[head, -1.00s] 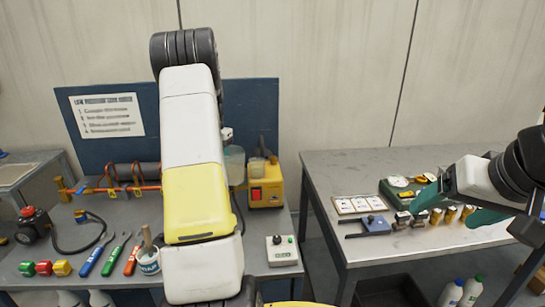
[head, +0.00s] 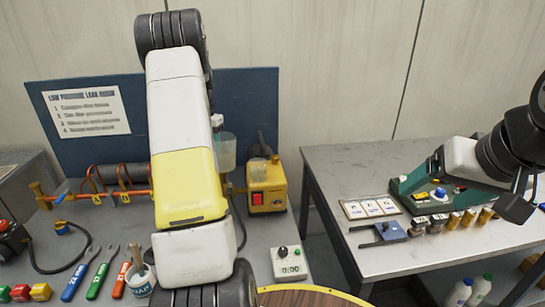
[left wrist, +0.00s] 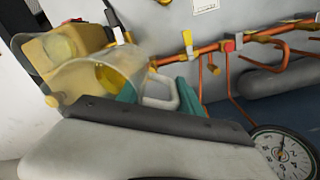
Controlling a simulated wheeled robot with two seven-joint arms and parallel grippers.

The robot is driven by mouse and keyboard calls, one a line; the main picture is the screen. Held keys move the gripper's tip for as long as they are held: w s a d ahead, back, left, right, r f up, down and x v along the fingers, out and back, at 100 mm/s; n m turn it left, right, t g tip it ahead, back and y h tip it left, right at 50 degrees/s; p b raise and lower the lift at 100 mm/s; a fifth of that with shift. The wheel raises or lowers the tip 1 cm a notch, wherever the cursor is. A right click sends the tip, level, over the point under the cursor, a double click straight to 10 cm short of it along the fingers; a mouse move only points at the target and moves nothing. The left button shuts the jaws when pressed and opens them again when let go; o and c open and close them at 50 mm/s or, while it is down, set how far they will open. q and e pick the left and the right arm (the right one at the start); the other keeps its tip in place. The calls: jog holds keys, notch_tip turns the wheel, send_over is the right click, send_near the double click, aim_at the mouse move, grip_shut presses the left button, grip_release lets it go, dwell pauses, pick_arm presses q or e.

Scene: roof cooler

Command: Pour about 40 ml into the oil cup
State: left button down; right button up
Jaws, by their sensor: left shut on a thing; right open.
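My left gripper (left wrist: 155,92) has its teal fingers shut on the handle (left wrist: 163,98) of a clear jug in the left wrist view. The jug (left wrist: 95,85) overlaps the yellow pump there. In the head view the jug (head: 227,152) shows beside my left arm, left of the oil cup (head: 257,169). That small clear cup sits on top of the yellow pump (head: 268,198) with a red switch. My left fingers are hidden in the head view. The liquid level in either vessel cannot be told. My right gripper (head: 440,180) is open over the right table, near a green instrument case.
A round wooden top (head: 310,298) shows at the bottom.

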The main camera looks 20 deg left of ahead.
aim_at(223, 137)
pick_arm(q)
jog(key=shift+d+r+y, duration=0.6)
jog(key=shift+r+y, duration=0.1)
jog(key=shift+y, duration=0.25)
jog(key=shift+d+r+y, duration=0.6)
jog(key=shift+r+y, duration=0.1)
jog(key=shift+y, duration=0.25)
jog(key=d+y, duration=0.1)
jog(key=d+r+y, duration=0.1)
jog(key=d+y, duration=0.1)
jog(key=shift+s+r+t+y, duration=0.2)
jog(key=shift+r+t+y, duration=0.1)
jog(key=shift+r, duration=0.05)
jog(key=shift+d+r+y, duration=0.35)
jog(key=shift+r+y, duration=0.25)
jog(key=shift+y, duration=0.15)
jog(key=shift+d+r+y, duration=0.3)
jog(key=shift+r+y, duration=0.3)
jog(key=shift+y, duration=0.15)
jog(key=shift+d+r+y, duration=0.1)
jog(key=shift+r+y, duration=0.2)
jog(key=shift+s+d+r+y+p, duration=0.1)
jog(key=shift+d+r+y+p, duration=0.3)
jog(key=shift+r+y, duration=0.35)
jog(key=shift+d+r+y+p, duration=0.3)
jog(key=shift+y+p, duration=0.15)
jog(key=shift+p, duration=0.15)
dwell(0.8)
